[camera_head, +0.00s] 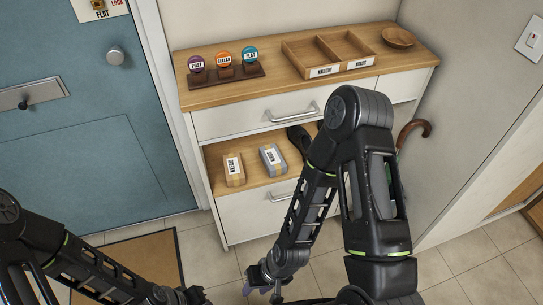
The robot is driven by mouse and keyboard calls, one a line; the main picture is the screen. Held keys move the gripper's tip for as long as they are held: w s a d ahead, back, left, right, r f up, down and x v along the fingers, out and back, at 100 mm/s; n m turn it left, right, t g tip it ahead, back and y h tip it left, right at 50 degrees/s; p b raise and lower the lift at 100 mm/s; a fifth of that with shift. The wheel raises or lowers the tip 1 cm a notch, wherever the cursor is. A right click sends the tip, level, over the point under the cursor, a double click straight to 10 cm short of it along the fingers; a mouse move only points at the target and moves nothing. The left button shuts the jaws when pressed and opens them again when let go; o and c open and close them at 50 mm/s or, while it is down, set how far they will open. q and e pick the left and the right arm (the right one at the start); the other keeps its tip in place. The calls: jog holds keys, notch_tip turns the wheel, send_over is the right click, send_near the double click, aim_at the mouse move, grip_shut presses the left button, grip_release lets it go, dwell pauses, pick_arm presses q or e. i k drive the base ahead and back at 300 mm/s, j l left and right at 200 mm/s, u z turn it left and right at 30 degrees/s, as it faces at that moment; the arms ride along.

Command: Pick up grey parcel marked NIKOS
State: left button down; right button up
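The grey parcel (273,160) lies in the open shelf of the white cabinet, with a white label on top whose small lettering I cannot read with certainty. A tan parcel (233,170) with a similar label lies just to its left, with a narrow gap between them. My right gripper (262,287) is low in front of the cabinet, below and apart from the parcels; I see nothing held in it, but its finger opening is unclear. My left gripper (192,296) is at the bottom edge, mostly cut off.
The cabinet's wooden top (283,86) carries a key rack (226,72), a divided wooden tray (329,55) and a bowl (398,37). Dark shoes (299,137) are behind my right arm in the shelf. A closed drawer (262,210) sits below. An umbrella handle (421,127) stands right.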

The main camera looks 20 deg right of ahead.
aim_at(274, 163)
jog(key=l+z, duration=0.2)
jog(key=l, duration=0.5)
jog(key=l+z, duration=0.2)
jog(key=l, duration=0.55)
jog(key=l+z, duration=0.2)
jog(key=l, duration=0.5)
jog(key=i+l+z, duration=0.15)
jog(key=l, duration=0.55)
